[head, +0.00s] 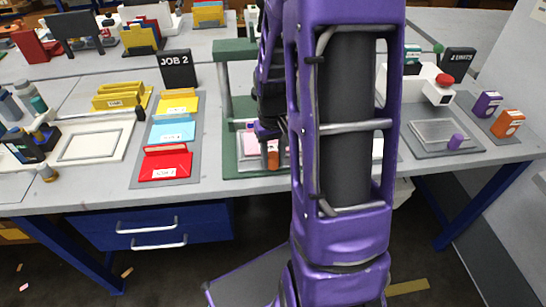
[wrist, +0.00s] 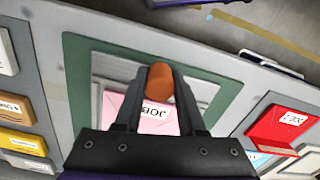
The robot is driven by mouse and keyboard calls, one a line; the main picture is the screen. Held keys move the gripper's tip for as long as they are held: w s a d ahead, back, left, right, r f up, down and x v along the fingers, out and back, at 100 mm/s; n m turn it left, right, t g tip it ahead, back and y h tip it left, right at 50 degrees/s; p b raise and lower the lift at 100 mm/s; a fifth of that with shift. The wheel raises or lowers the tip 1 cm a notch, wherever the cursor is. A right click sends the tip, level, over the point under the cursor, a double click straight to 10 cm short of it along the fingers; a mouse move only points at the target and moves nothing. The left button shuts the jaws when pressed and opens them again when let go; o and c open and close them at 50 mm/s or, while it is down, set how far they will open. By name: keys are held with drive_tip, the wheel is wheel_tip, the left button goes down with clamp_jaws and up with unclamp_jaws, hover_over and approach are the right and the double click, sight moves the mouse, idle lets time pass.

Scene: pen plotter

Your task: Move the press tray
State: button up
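The press tray is a pale tray (wrist: 106,86) at the base of the green press frame (wrist: 224,93), with a pink card (wrist: 118,107) marked JOB on it. An upright orange handle (wrist: 160,84) stands at the tray's front, and it also shows in the head view (head: 272,158). My gripper (wrist: 163,78) is at the handle, one dark finger on each side of it, and the handle fills the gap between the tips. I cannot tell whether the fingers press on it. My arm hides much of the press in the head view.
A grey board with yellow, blue and red card trays (head: 165,166) lies left of the press. A JOB 2 sign (head: 178,69) stands behind it. To the right are a red-button box (head: 438,88) and a grey pad with a clear plate (head: 440,131).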

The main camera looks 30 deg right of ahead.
clamp_jaws()
idle(0.9)
